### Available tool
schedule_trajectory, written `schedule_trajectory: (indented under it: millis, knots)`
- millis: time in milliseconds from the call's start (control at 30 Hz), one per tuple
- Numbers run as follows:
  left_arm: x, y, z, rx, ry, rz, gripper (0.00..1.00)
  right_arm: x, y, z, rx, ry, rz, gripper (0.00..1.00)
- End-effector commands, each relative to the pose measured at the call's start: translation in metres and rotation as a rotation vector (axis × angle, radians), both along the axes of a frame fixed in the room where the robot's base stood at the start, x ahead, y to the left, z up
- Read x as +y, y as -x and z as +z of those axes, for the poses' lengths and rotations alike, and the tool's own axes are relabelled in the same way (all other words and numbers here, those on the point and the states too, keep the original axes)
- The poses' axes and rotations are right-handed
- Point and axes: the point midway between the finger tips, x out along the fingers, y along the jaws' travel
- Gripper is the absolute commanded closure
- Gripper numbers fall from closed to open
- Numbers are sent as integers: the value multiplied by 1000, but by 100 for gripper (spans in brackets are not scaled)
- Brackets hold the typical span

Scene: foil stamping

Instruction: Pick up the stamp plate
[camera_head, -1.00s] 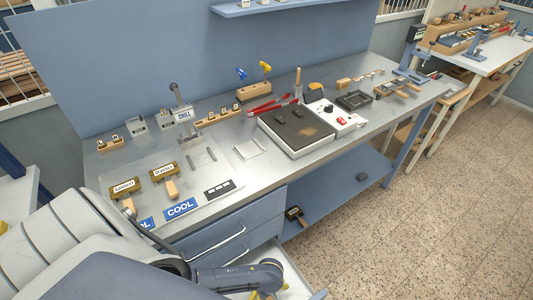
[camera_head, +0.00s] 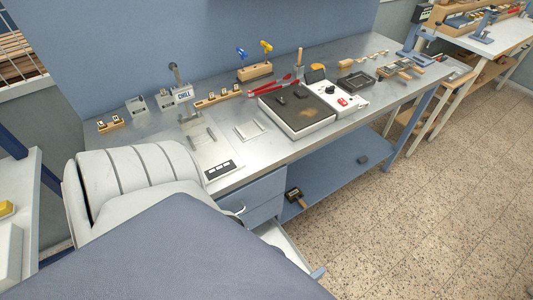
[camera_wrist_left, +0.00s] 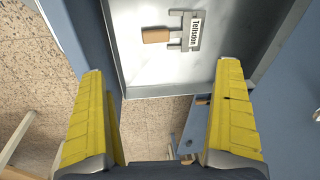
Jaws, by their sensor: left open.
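A stamp plate (camera_wrist_left: 194,32), a flat metal piece lettered "Tension" with a wooden handle (camera_wrist_left: 156,35), lies in an open pale metal drawer (camera_wrist_left: 130,70). It shows only in the left wrist view. My left gripper (camera_wrist_left: 163,72) is open and empty, its two yellow fingers apart. The plate lies ahead of the fingertips, between their lines, and is not touched. In the head view the open drawer (camera_head: 297,258) shows only in part, and my arm hides the left gripper. My right gripper is in neither view.
The bench top holds a black hot plate unit (camera_head: 297,112), a small black tray (camera_head: 355,81), red tongs (camera_head: 270,87) and a "CHILL" block (camera_head: 180,95). A dark block with a wooden end (camera_head: 295,197) lies on the lower shelf. The drawer walls surround the plate.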

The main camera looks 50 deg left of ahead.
Motion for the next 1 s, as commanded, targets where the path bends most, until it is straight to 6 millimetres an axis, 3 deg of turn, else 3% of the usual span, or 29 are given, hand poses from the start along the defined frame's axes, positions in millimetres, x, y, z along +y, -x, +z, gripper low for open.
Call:
schedule_trajectory:
  millis: [167, 700, 1000]
  knots:
    - [7, 3, -1, 5, -17, -41, 0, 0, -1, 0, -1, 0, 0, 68]
    - [19, -6, -82, 5, -18, -43, 0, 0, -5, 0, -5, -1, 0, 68]
    - [22, -8, -111, 5, -17, -42, 0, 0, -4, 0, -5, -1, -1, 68]
